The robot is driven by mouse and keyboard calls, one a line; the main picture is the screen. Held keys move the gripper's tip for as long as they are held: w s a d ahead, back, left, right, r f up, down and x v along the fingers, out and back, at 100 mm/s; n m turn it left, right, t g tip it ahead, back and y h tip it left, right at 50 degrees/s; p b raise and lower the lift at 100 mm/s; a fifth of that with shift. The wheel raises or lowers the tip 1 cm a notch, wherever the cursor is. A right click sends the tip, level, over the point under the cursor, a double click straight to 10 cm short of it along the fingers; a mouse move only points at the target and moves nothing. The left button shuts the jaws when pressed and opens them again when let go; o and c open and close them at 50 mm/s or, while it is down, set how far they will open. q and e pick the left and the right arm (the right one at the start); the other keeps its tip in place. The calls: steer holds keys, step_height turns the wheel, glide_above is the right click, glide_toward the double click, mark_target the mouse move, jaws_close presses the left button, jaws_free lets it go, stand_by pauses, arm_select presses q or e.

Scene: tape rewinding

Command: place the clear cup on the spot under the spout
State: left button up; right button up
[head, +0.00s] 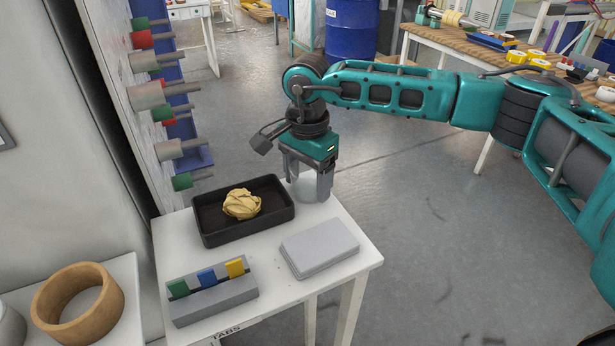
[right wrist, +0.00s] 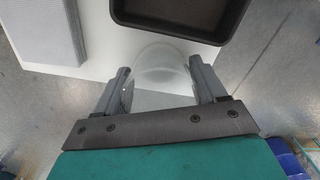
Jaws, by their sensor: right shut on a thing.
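My right gripper (head: 308,190) points down at the far right corner of the small white table. In the right wrist view the clear cup (right wrist: 163,68) stands between the two fingers (right wrist: 163,82), which are shut on its sides. The cup is see-through and shows only faintly in the head view (head: 304,187), partly behind the fingers. I cannot tell whether its base touches the table. No spout or marked spot can be made out. My left gripper is not in view.
On the white table (head: 330,289) a black tray (head: 220,237) holds a crumpled tan lump (head: 242,204). A grey slab (head: 319,248) and a grey holder with coloured tabs (head: 213,299) stand in front. A pegboard (head: 125,75) with spools rises at left. Open floor lies to the right.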

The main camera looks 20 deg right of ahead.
steer(key=shift+f, duration=0.2)
steer(key=o, duration=1)
steer(key=shift+r, duration=0.1)
